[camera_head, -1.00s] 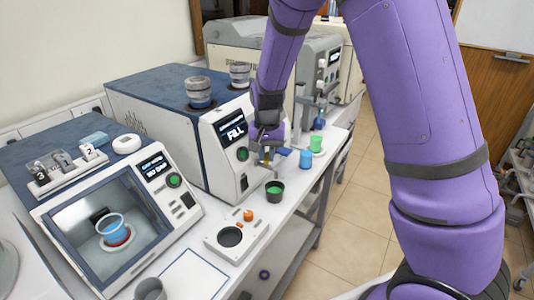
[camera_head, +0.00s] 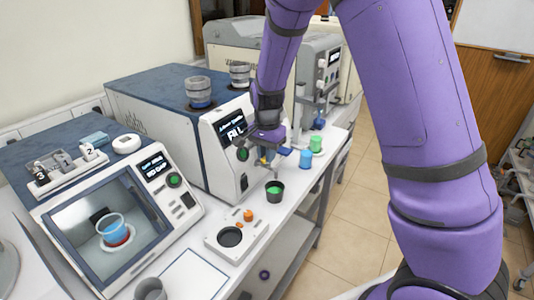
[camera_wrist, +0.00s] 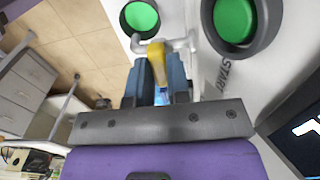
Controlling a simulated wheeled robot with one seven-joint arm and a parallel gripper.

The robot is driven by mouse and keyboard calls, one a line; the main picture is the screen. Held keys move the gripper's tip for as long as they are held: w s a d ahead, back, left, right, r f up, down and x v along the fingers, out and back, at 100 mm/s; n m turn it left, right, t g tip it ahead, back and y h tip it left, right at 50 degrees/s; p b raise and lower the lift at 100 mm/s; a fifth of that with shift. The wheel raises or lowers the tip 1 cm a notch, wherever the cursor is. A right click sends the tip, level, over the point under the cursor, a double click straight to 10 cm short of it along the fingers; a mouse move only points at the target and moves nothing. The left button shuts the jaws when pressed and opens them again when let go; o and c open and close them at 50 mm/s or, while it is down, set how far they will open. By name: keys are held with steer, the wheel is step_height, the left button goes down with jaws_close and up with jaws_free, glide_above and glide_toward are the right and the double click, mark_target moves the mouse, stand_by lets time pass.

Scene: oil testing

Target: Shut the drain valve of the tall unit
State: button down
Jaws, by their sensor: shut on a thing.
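The tall unit (camera_head: 165,120) is a white machine with a blue top and a lit screen. Its drain valve (camera_wrist: 185,44) shows in the wrist view as a grey pipe with a yellow lever (camera_wrist: 157,62). My gripper (camera_wrist: 160,76) is shut on the yellow lever, with one dark finger on either side of it. In the head view my gripper (camera_head: 263,156) is at the unit's lower front right, and it hides most of the valve. A dark cup with green inside (camera_head: 274,190) stands below the valve; it also shows in the wrist view (camera_wrist: 140,17).
A blue cup (camera_head: 306,158) and a green cup (camera_head: 316,143) stand to the right on the bench. A white device with an orange knob (camera_head: 248,215) is in front. A round green button (camera_wrist: 235,20) is close beside my gripper.

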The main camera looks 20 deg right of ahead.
steer(key=c, duration=1.1)
jaws_free()
step_height(320, 180, up, 11)
steer(key=shift+f, duration=0.1)
